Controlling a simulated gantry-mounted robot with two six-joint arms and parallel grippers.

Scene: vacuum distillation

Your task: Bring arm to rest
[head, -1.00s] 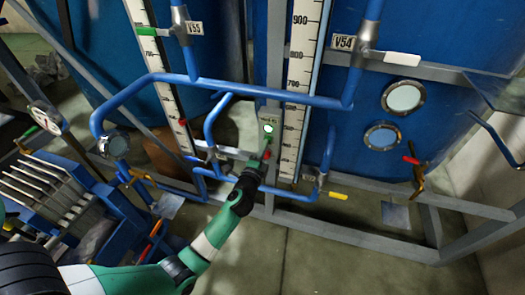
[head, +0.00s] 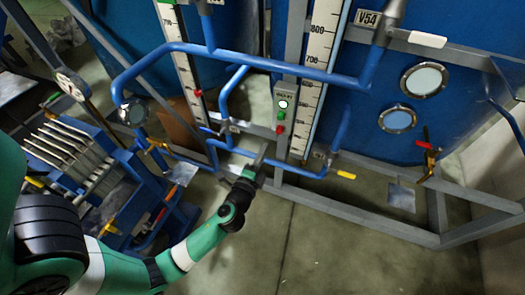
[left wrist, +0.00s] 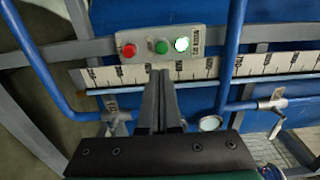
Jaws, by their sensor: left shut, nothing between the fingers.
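My left gripper (head: 260,160) is shut and empty, at the end of my green arm in the head view. It is below and left of a small grey button box (head: 284,110) and apart from it. The box carries a lit white lamp, a green button and a red button. In the left wrist view my shut fingers (left wrist: 159,75) point at the box (left wrist: 163,45), with their tips just below the green button in the picture. My right gripper is not in view.
Blue pipes (head: 250,69) and grey frame bars run around the box, in front of blue tanks (head: 395,75). A white scale (head: 312,75) stands beside the box. A blue plate-stack unit (head: 95,165) stands at left. The floor at the bottom centre (head: 310,250) is clear.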

